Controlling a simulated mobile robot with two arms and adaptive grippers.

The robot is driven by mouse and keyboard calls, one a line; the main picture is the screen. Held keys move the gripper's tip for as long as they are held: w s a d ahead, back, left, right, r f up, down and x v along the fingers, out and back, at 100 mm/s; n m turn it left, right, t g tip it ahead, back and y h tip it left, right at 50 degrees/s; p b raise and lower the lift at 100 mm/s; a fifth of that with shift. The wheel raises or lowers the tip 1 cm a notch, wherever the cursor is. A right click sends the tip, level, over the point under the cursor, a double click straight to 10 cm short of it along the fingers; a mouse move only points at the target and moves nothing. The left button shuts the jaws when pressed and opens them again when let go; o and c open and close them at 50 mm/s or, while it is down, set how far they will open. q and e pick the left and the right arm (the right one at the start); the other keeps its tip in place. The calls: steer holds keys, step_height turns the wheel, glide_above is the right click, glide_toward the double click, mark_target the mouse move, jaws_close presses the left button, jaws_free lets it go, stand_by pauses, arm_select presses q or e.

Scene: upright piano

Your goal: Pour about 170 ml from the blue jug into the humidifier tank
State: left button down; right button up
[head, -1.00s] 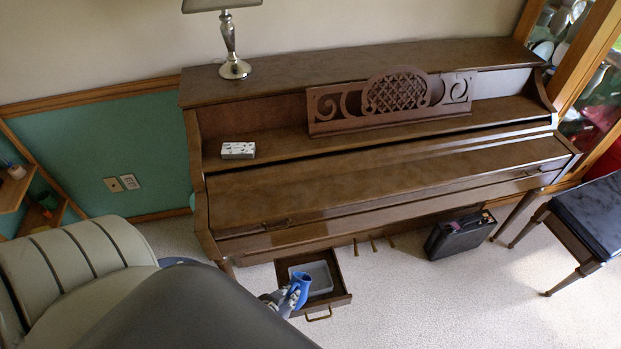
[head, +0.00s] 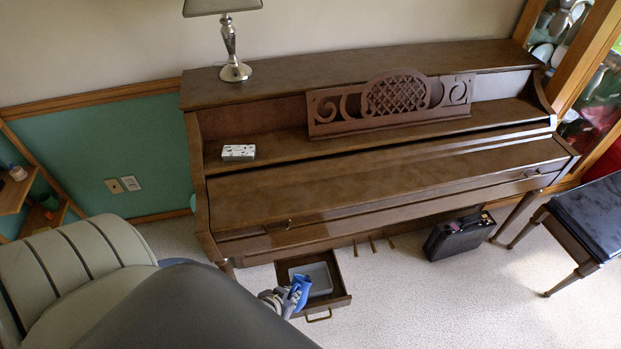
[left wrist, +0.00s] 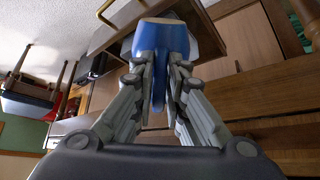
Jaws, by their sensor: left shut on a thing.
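The blue jug (head: 301,287) is over the front of an open drawer below the piano, tilted. My left gripper (head: 284,300) is shut on it; the left wrist view shows both fingers (left wrist: 165,75) on either side of the blue jug (left wrist: 162,38). A pale grey open container, likely the humidifier tank (head: 321,272), sits in the drawer, just beyond the jug. The jug partly covers its near side. I cannot see the water level in it or any stream. My right gripper is not in view.
The open drawer (head: 341,300) has a brass handle at its front. The piano (head: 380,190) rises behind it, with pedals and a black case (head: 458,236) to the right. A beige armchair (head: 70,265) stands at left. Carpet at right is mostly clear.

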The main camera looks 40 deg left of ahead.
mark_target(296, 285)
arm_select(q)
steer(key=shift+w+g+p, duration=0.4)
steer(key=shift+w+g, duration=0.05)
steer(key=shift+g, duration=0.15)
stand_by(0.4)
steer(key=shift+w+a+r+g+h+p, duration=0.15)
steer(key=shift+w+r+g+h+p, duration=0.15)
steer(key=shift+w+r+g+p, duration=0.35)
stand_by(0.6)
steer(key=shift+g, duration=0.35)
steer(key=shift+w, duration=0.25)
steer(key=shift+w+a+f+g+p, duration=0.1)
steer(key=shift+w+f+g+p, duration=0.1)
steer(key=shift+w+g+p, duration=0.45)
